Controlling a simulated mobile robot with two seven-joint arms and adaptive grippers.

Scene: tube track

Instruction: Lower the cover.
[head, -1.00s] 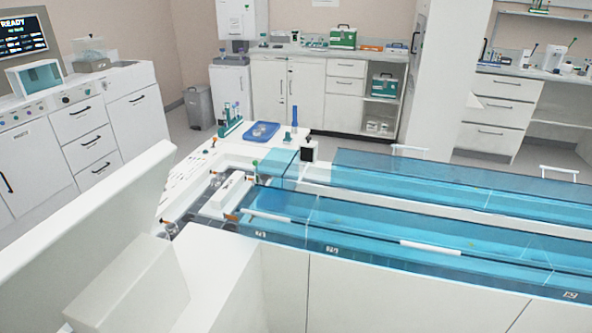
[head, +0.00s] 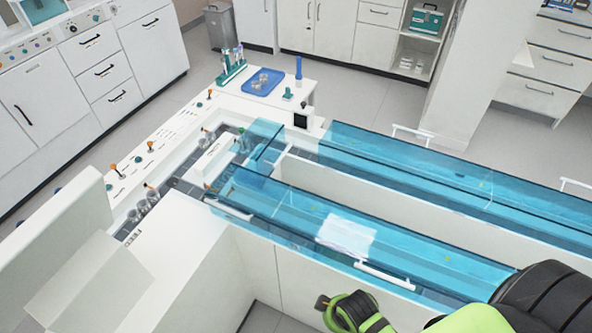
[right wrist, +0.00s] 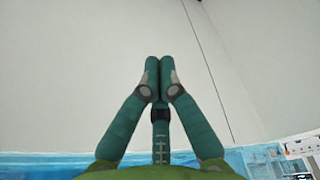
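Clear blue covers lie along the white tube track. The near cover (head: 300,215) runs from the middle toward the lower right, with a white handle (head: 385,276) on its front side and another (head: 235,211) at its left end. A far cover (head: 430,170) runs behind it. I cannot tell for sure which cover is raised. My right gripper (right wrist: 158,62) shows in the right wrist view with its teal fingers together and nothing between them. Blue panels show below it there, apart from the fingers. Black and green parts of my right arm enter the head view at lower right. My left gripper is out of view.
A blue tray (head: 262,82) and a green tube rack (head: 232,66) stand at the track's far left end. Orange-topped levers (head: 116,169) line the left side panel. A white pillar (head: 468,70) stands behind the track. Open grey floor lies beyond.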

